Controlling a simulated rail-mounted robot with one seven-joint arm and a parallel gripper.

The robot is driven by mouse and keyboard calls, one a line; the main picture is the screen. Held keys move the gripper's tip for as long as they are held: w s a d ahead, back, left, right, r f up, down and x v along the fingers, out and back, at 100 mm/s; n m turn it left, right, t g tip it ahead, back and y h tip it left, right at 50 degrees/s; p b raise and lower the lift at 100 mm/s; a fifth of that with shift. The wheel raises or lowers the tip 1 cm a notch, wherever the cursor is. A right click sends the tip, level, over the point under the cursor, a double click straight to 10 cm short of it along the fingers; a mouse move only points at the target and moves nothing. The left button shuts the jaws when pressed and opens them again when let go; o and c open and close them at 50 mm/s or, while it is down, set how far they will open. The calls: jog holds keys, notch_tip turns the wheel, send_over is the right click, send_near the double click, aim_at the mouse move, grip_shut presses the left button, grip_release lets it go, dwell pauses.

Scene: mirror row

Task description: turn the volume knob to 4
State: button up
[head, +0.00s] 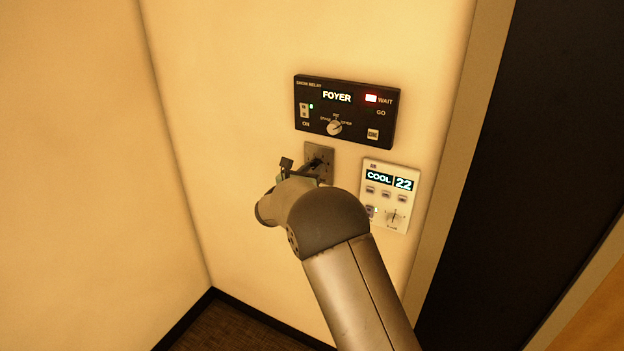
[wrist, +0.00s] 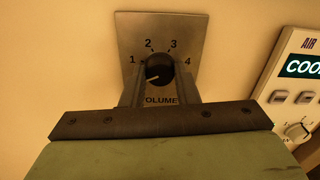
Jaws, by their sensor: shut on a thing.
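The volume knob (wrist: 160,66) is a round black dial on a square grey metal plate (wrist: 190,30), with 1, 2, 3 and 4 printed around it and VOLUME below. Its pale pointer line is toward the lower left, below the 1. My gripper (wrist: 159,80) comes from below with a finger on each side of the knob and is shut on it. The lower part of the knob plate is partly covered by the fingers. In the head view the plate (head: 325,152) is on the wall, with my gripper (head: 308,168) in front; the knob is mostly hidden there.
A black SHOW RELAY panel (head: 350,112) reading FOYER is just above the plate. A white AIR panel (head: 390,195) reading COOL 22 is close on the right, beside my arm. A door frame (head: 450,160) stands further right. The wall on the left is bare.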

jog(key=n+b, duration=3.4)
jog(key=b, duration=0.4)
jog(key=shift+f, duration=0.15)
dwell(0.3)
jog(key=o, duration=1)
jog(key=shift+c, duration=0.2)
